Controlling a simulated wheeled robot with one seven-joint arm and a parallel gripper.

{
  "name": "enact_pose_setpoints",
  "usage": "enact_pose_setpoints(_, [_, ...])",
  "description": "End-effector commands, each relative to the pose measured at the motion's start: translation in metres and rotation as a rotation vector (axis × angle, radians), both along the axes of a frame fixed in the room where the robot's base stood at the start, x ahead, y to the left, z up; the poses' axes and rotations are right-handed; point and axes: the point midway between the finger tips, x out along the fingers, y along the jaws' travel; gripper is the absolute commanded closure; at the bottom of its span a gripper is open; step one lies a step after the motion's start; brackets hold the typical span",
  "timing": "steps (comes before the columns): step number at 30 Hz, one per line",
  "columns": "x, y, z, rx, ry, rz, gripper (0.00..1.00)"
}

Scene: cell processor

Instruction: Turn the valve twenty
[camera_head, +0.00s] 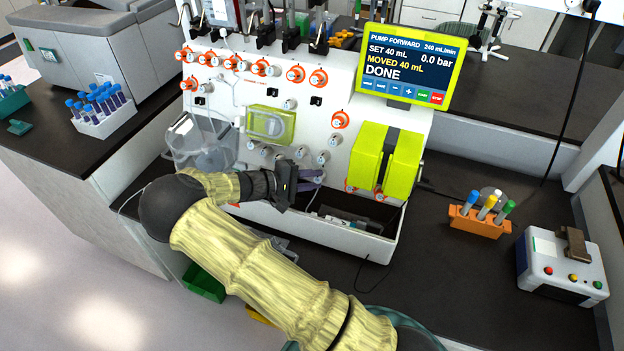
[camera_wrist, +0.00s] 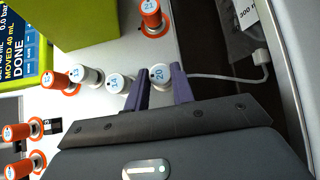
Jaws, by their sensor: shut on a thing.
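Valve twenty, a white round knob labelled 20 (camera_wrist: 160,75), sits on the white panel in the wrist view. My gripper's two purple fingers (camera_wrist: 160,88) stand on either side of it and are shut on it. In the head view my gripper (camera_head: 312,180) reaches the lower part of the panel, at the left of the yellow-green blocks. The gripper and arm make valve twenty hard to make out there. The knob's handle angle cannot be told.
A white knob (camera_wrist: 115,83) sits close beside valve twenty, and an orange-collared valve 21 (camera_wrist: 151,14) is nearby. A white cable (camera_wrist: 235,78) runs past the fingers. The screen (camera_head: 408,65) reads DONE. A yellow-green pump block (camera_head: 404,165) stands at the right of the gripper.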

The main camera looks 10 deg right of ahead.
Motion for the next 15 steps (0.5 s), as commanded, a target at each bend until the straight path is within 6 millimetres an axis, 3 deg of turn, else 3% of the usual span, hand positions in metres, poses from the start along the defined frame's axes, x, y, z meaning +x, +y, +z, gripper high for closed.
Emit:
enact_pose_setpoints(7, [0.0002, 0.0009, -0.0004, 0.002, 0.002, 0.003, 0.99])
enact_pose_setpoints(8, [0.0002, 0.0009, -0.0004, 0.002, 0.002, 0.003, 0.74])
enact_pose_setpoints(11, [0.0001, 0.0007, -0.0004, 0.001, 0.001, 0.002, 0.54])
enact_pose_setpoints(15, [0.0000, 0.0004, -0.0003, 0.001, 0.000, 0.001, 0.54])
